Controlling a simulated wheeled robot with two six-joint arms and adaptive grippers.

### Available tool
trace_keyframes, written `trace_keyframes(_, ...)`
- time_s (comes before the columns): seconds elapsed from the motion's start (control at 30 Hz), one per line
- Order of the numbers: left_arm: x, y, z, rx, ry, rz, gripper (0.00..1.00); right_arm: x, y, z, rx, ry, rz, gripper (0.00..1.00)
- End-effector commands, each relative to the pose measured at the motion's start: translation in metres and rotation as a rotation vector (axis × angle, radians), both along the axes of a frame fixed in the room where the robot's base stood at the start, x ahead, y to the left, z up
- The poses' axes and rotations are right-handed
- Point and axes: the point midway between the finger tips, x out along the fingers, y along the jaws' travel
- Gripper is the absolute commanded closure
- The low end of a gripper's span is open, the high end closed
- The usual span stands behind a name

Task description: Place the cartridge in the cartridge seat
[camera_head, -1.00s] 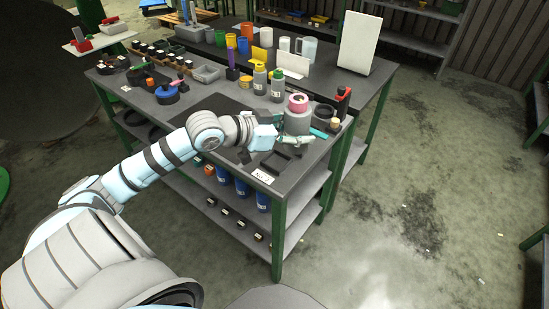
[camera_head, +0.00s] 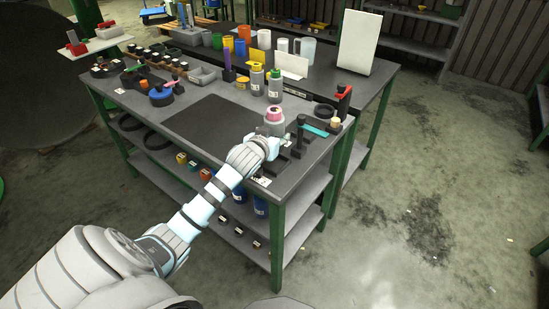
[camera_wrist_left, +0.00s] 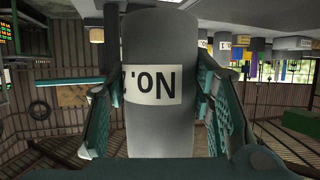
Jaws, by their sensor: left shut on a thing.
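The cartridge (camera_head: 274,126) is a grey cylinder with a pink ring on top, upright at the front right part of the bench in the head view. My left gripper (camera_head: 270,144) is shut around its side. In the left wrist view the grey cylinder (camera_wrist_left: 158,120) with a white "No." label stands between the two teal finger pads; that view is upside down. A black fixture with a vertical post (camera_head: 300,133) stands just right of the cartridge. I cannot tell for sure which part is the cartridge seat. The cartridge's lower end is hidden by my gripper. My right gripper is not in view.
Grey bottles (camera_head: 258,78) with yellow and green tops stand behind the cartridge. A dark mat (camera_head: 205,122) to the left is clear.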

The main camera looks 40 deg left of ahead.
Motion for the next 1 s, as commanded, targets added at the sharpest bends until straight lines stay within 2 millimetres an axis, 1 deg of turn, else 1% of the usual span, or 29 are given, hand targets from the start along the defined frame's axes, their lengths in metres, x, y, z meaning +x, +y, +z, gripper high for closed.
trace_keyframes(0.03, 0.0, 0.0, -0.011, 0.001, -0.004, -0.002, 1.0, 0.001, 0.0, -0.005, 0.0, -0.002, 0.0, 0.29)
trace_keyframes(0.17, 0.001, 0.0, -0.024, 0.002, -0.006, -0.002, 1.0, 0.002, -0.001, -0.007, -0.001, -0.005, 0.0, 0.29)
trace_keyframes(0.27, 0.0, -0.001, -0.041, 0.001, -0.004, -0.002, 1.0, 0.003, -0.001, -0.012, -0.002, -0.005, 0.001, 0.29)
trace_keyframes(0.3, 0.0, 0.0, -0.049, 0.002, -0.003, -0.003, 1.0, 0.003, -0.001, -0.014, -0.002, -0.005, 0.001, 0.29)
trace_keyframes(0.4, 0.0, -0.001, -0.064, 0.002, -0.004, -0.004, 1.0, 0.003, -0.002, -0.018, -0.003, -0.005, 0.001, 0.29)
trace_keyframes(0.77, 0.001, -0.001, -0.067, 0.003, -0.006, -0.004, 1.0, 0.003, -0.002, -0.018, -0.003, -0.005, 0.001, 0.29)
trace_keyframes(0.8, 0.0, 0.0, -0.069, 0.001, -0.001, -0.003, 0.49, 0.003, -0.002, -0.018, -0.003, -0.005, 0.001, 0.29)
trace_keyframes(0.87, 0.0, 0.0, -0.069, 0.001, -0.001, -0.003, 0.39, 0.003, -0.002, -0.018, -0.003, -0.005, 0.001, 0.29)
trace_keyframes(0.9, 0.0, 0.0, -0.069, 0.001, -0.001, -0.003, 0.33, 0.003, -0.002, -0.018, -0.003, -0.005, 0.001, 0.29)
trace_keyframes(1.0, 0.0, 0.0, -0.068, 0.002, -0.002, -0.003, 0.32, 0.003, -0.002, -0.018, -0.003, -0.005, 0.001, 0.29)
